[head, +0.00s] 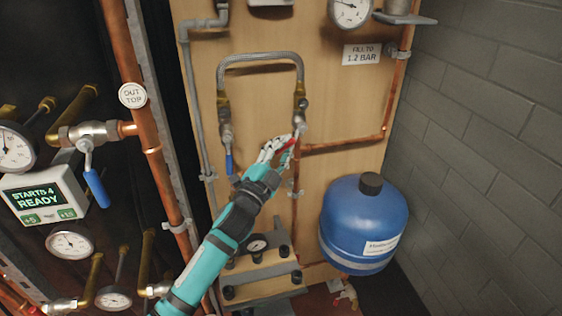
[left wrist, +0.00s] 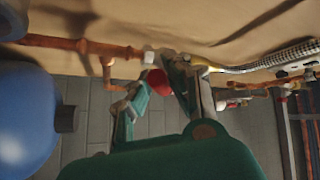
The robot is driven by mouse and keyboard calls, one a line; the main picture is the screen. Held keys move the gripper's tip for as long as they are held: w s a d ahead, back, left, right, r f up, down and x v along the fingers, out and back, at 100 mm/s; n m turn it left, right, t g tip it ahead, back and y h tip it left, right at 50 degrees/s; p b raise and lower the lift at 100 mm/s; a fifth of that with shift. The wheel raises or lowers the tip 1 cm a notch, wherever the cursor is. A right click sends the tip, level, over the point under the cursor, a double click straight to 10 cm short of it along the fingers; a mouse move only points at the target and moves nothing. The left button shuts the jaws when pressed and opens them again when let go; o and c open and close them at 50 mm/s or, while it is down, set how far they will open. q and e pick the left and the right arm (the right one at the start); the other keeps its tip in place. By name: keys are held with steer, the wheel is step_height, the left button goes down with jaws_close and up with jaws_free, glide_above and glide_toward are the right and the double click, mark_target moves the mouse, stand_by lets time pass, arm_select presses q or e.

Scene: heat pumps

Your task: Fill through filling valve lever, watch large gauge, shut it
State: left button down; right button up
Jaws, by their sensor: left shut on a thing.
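The braided filling hose (head: 262,58) arches between two valves on the wooden board. The valve (head: 301,104) at its right end has a red lever (head: 287,146). My left gripper (head: 280,148) is shut on this red lever. In the left wrist view the red lever (left wrist: 157,81) shows between the fingers (left wrist: 152,93), partly hidden by them. The valve (head: 225,130) at the hose's left end has a blue lever hanging down. The large gauge (head: 350,10) is cut by the top edge, and its reading is too small to tell. My right gripper is not in view.
A sign (head: 362,54) reads "FILL TO 1.2 BAR". A blue tank (head: 362,225) stands at lower right, beside the grey block wall (head: 480,130). A grey stepped unit (head: 262,275) sits below my arm.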

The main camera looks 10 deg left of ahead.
arm_select(q)
steer(key=shift+d+f+n+b, duration=0.3)
steer(key=shift+f+b, duration=0.25)
steer(key=shift+f, duration=0.2)
steer(key=c, duration=1.4)
jaws_free()
steer(key=shift+r, duration=0.1)
steer(key=shift+o, duration=0.7)
steer(key=shift+r, duration=0.2)
steer(key=shift+a, duration=0.1)
steer(key=v, duration=1.2)
steer(key=shift+f, duration=0.25)
